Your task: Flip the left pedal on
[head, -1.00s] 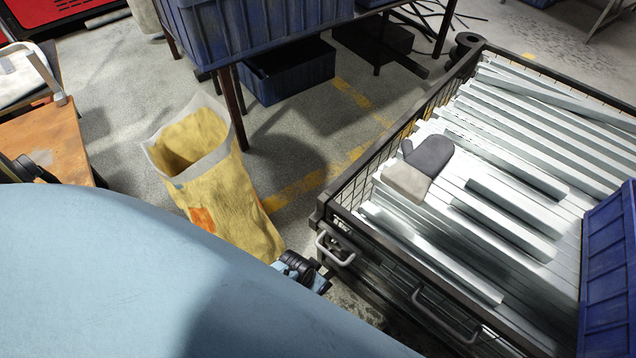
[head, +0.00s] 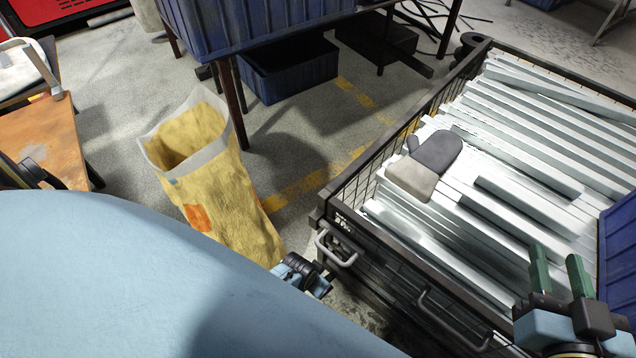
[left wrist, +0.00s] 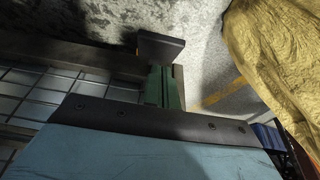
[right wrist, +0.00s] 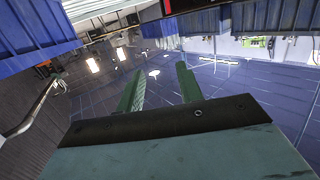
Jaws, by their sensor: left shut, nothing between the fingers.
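No pedal can be made out for certain. In the left wrist view a dark flat block (left wrist: 160,47) lies just beyond the fingertips; I cannot tell whether it is a pedal or whether they touch. My left gripper (left wrist: 162,75) is shut and empty, its green fingers together. In the head view only part of my left wrist shows, low between the yellow bag and the wire cage, and its fingers are hidden. My right gripper (head: 557,262) is open and empty over the cage's near right side; its parted fingers also show in the right wrist view (right wrist: 158,82).
The yellow bag (head: 225,200) stands left of my left wrist. Bare floor (head: 290,150) lies between bag and cage.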

